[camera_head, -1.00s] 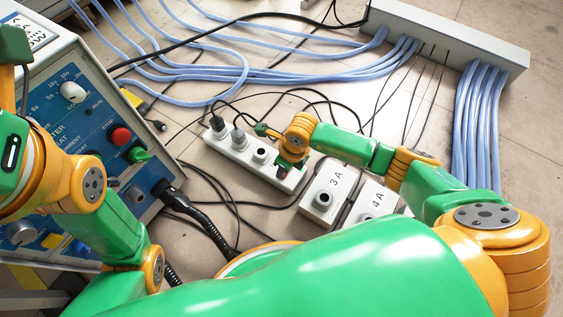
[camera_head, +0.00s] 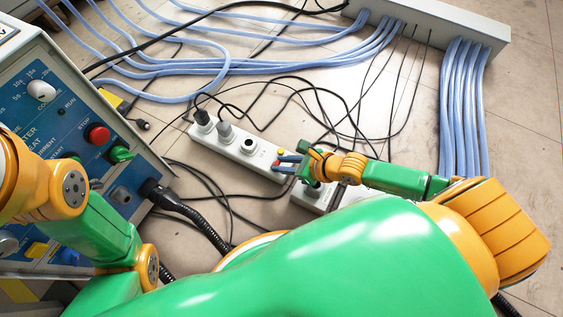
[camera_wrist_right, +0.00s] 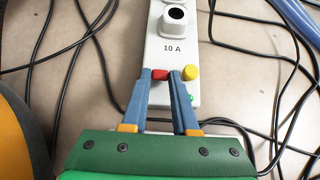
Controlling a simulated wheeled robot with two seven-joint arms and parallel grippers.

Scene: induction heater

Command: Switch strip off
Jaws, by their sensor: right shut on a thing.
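The white power strip (camera_head: 228,147) lies on the floor in the middle of the head view, with two dark plugs in its far end. Its near end, marked 10 A, also shows in the wrist view (camera_wrist_right: 172,30). There it carries a red switch (camera_wrist_right: 160,74), a yellow button (camera_wrist_right: 191,73) and a small green spot (camera_wrist_right: 190,98). My right gripper (camera_wrist_right: 161,76) has its blue fingers closed around the red switch, with the yellow button just outside the right finger. It also shows in the head view (camera_head: 285,164) at the strip's near end. My left gripper is out of view.
A blue control panel (camera_head: 75,120) with knobs and buttons stands at left, close to my left arm. White boxes (camera_head: 312,196) sit beside the strip, partly hidden by my right arm. Black cables cross the floor; blue hoses (camera_head: 465,110) run to a grey box (camera_head: 440,20).

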